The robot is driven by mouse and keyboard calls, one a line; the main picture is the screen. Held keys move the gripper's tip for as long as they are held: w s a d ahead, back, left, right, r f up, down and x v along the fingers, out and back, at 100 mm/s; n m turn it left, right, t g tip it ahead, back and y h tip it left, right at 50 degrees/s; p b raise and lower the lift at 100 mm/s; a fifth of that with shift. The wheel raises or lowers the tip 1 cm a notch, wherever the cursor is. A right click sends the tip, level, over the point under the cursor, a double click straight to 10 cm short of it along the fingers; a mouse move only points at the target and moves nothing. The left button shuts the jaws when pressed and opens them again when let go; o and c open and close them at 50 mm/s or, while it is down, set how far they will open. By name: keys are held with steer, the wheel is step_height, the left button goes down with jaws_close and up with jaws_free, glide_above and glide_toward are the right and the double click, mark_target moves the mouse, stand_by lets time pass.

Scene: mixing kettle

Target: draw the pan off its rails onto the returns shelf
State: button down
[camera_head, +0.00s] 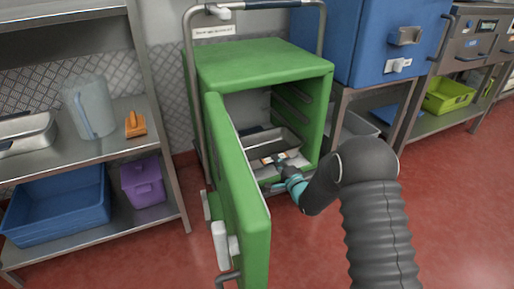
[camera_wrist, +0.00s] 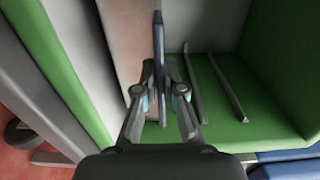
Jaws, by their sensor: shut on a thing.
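A grey metal pan (camera_head: 268,145) sits inside a green insulated cabinet (camera_head: 258,62) whose door stands open. An orange and white tag shows near its front edge. My gripper (camera_head: 281,165) reaches into the cabinet at the pan's front. In the wrist view my gripper (camera_wrist: 159,92) is shut on a thin blue-grey edge, seemingly the pan's rim (camera_wrist: 159,45). Bare rails (camera_wrist: 202,88) run along the cabinet's green inner wall beside it. The far part of the pan is in shadow. A steel shelf unit (camera_head: 157,140) stands at the left; I see no label marking the returns shelf.
The open green door (camera_head: 236,185) stands close to the left of my arm. The left shelves hold a clear jug (camera_head: 90,105), a metal pan (camera_head: 28,133), an orange item (camera_head: 135,124), a blue tub (camera_head: 58,203) and a purple bin (camera_head: 143,183). Blue equipment (camera_head: 375,40) stands right.

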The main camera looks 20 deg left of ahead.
steer(key=v, duration=2.1)
steer(key=shift+s+d, duration=0.25)
steer(key=shift+s, duration=0.05)
steer(key=shift+r, duration=0.2)
